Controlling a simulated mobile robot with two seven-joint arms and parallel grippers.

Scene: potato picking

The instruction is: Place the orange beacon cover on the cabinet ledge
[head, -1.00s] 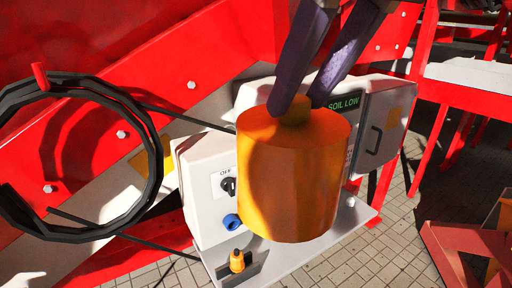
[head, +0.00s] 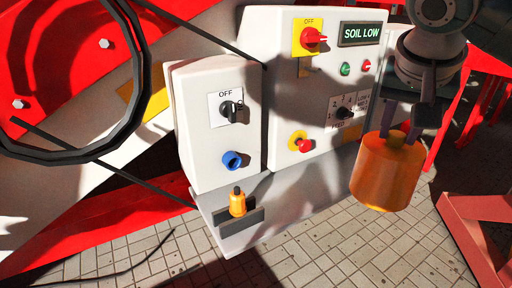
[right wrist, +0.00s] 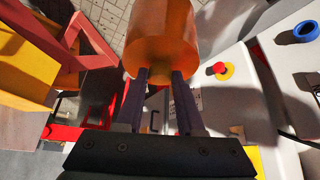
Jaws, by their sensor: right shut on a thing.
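The orange beacon cover (head: 385,178) is a smooth cylinder with a small knob on top. It hangs upright in the air at the right of the head view, by the right end of the cabinet ledge (head: 292,200). My right gripper (head: 402,137) points down and is shut on the knob. The right wrist view also shows the cover (right wrist: 163,38) between the ends of my gripper fingers (right wrist: 160,78). The ledge is a grey shelf at the foot of the white control cabinet (head: 283,90). Whether the cover overlaps the ledge is unclear. My left gripper is out of view.
A small orange fitting (head: 237,204) with a black base stands on the ledge's left part. The cabinet front carries switches, buttons and a "SOIL LOW" display (head: 361,32). A black hose ring (head: 137,100) hangs at left. A red frame (head: 480,225) stands at lower right.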

